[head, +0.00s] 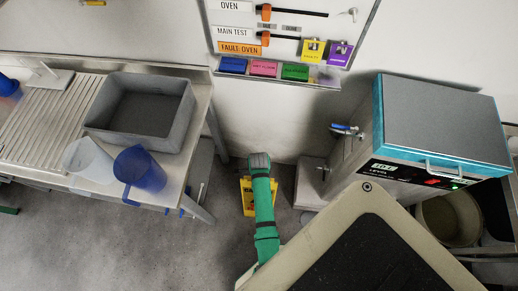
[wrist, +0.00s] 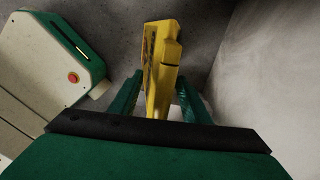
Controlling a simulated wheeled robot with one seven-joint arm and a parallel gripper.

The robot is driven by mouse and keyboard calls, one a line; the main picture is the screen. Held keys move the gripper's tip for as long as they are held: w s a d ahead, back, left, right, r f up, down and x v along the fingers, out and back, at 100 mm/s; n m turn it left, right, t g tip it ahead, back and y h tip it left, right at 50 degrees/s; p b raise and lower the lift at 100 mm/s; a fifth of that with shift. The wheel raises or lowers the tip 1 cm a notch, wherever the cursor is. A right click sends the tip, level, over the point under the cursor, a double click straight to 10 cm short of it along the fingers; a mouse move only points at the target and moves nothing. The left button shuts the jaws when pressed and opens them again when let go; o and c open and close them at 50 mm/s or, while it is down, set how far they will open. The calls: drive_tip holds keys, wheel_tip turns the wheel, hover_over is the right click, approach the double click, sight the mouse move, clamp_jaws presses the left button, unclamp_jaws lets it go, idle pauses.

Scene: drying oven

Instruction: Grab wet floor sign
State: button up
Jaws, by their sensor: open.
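The yellow wet floor sign (head: 247,198) stands on the grey floor between the bench and the oven. My green arm hides part of it in the head view. In the wrist view the sign (wrist: 160,75) rises upright in the middle, with dark marks on its left face. My gripper (wrist: 158,95) is open, one green finger on each side of the sign's lower visible part. Contact between fingers and sign cannot be told. The fingertips are hidden in the head view.
A metal bench (head: 205,110) with a grey tub (head: 140,110) and blue jug (head: 139,168) stands left. A wall board (head: 280,30) hangs behind. A pale wall (wrist: 270,75) is close on the right in the wrist view.

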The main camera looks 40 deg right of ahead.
clamp_jaws()
drive_tip(key=shift+r, duration=0.1)
idle(1.2)
